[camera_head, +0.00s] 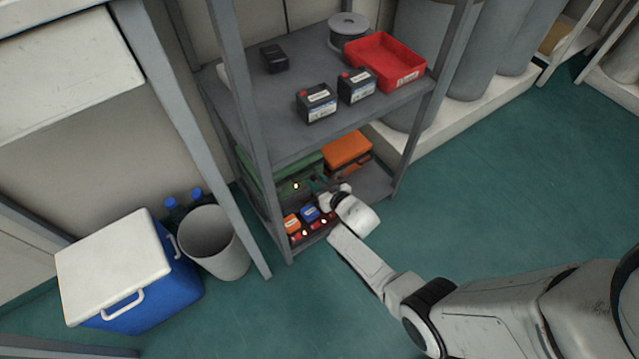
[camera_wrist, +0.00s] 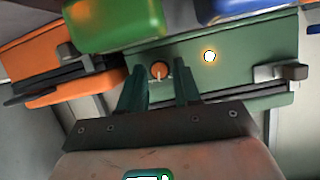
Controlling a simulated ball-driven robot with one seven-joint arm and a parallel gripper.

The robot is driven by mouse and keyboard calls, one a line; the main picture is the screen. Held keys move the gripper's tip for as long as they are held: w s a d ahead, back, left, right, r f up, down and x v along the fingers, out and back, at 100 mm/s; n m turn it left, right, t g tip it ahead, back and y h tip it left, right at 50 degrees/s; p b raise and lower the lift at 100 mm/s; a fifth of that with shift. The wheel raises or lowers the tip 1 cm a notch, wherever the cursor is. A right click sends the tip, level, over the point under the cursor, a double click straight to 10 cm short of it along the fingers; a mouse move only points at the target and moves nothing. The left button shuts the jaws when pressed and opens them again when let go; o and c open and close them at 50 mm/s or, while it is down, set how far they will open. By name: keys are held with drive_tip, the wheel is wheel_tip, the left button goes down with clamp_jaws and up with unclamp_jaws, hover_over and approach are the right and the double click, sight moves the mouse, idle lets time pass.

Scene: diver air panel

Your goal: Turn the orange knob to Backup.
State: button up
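The orange knob (camera_wrist: 159,70) is a small round dial with a pale pointer line, on the front of a green case (camera_wrist: 232,62). The case also shows in the head view (camera_head: 262,168) on the low shelf. My gripper (camera_wrist: 160,66) is open, with one dark green finger on each side of the knob in the wrist view. I cannot tell whether the fingers touch it. In the head view my gripper (camera_head: 318,186) reaches into the low shelf and the knob cannot be made out. No Backup label is readable.
A glowing lamp (camera_wrist: 209,56) sits right of the knob. A blue block (camera_wrist: 112,20) and a green thing (camera_wrist: 85,40) are close by. An orange case (camera_head: 347,150) stands beside the green one. The upper shelf (camera_head: 262,105) and its posts enclose the space above.

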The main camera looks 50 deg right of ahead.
clamp_jaws()
drive_tip(key=shift+r+p, duration=0.1)
drive_tip(key=shift+p, duration=0.35)
drive_tip(key=shift+d+r+m+p, duration=0.1)
drive_tip(key=shift+m+p, duration=0.2)
drive_tip(key=shift+p, duration=0.05)
drive_tip(key=shift+m+y+p, duration=0.3)
drive_tip(key=shift+y+p, duration=0.1)
drive_tip(key=shift+p, duration=0.25)
drive_tip(key=shift+s+d+f+m+y+p, duration=0.1)
drive_tip(key=shift+d+f+m+y+p, duration=0.1)
drive_tip(key=shift+m+y+p, duration=0.3)
drive_tip(key=shift+f+m+t+y+b, duration=0.1)
drive_tip(key=shift+m+t+y+b, duration=0.35)
drive_tip(key=shift+m, duration=0.45)
